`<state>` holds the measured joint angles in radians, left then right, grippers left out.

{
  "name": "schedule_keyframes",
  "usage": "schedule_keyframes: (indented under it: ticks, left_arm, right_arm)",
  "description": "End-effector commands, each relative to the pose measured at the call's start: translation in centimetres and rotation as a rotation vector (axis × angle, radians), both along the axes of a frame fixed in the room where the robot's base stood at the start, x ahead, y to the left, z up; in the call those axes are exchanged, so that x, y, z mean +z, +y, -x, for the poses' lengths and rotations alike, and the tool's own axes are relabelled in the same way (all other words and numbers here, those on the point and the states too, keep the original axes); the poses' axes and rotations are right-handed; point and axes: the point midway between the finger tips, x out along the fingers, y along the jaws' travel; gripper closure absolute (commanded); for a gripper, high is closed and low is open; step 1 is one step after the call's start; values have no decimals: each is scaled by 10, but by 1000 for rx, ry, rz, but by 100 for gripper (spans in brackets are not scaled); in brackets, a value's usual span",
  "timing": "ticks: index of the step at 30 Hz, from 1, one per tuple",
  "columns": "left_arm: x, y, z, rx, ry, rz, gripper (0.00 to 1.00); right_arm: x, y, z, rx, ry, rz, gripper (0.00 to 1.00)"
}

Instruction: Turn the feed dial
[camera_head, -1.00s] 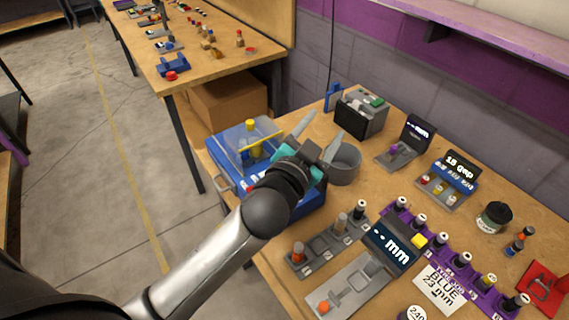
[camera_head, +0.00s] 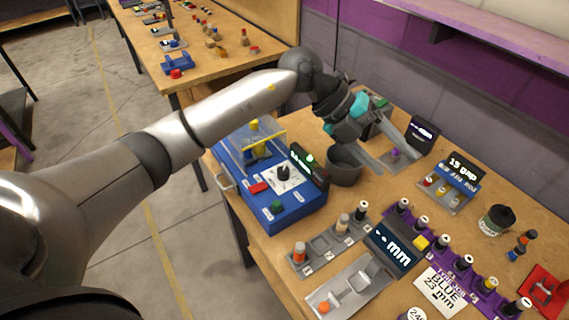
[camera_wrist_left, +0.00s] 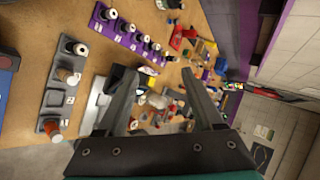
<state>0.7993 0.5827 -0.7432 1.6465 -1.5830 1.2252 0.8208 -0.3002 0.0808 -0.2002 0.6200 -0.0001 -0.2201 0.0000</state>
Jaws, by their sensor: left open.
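A blue machine (camera_head: 268,210) stands at the left edge of the table. On its top is a white plate with a dark knob (camera_head: 284,172), which looks like the feed dial. A red and a green button, a small dark display (camera_head: 303,160) and a clear cover (camera_head: 238,148) over a yellow part are also on it. My left gripper (camera_head: 398,160) is open and empty. It is beyond and right of the machine, past the grey cup (camera_head: 344,166), apart from the dial. Its open fingers also show in the left wrist view (camera_wrist_left: 156,75). My right gripper is in neither view.
A grey rack (camera_head: 322,244) of pegs, a dark "mm" display (camera_head: 392,246) and a purple rack (camera_head: 443,245) fill the front and middle. A blue-grey sign stand (camera_head: 455,182) and a dark jar (camera_head: 496,220) stand at the right.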

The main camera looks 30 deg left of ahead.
Motion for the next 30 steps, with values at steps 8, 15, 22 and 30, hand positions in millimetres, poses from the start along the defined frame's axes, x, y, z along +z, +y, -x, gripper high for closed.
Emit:
schedule_keyframes:
  ticks: [8, 15, 22, 30]
  left_arm:
    - [-13, 143, -24, 139, 128, -616, 31]
    - [3, 210, -23, 261, 218, -857, 31]
    - [-15, 216, -21, 270, 232, -877, 31]
    - [-73, 215, -21, 267, 232, -874, 31]
  right_arm:
    - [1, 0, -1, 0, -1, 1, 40]
    - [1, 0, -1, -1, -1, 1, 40]
    - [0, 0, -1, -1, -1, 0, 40]
    - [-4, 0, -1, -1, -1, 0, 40]
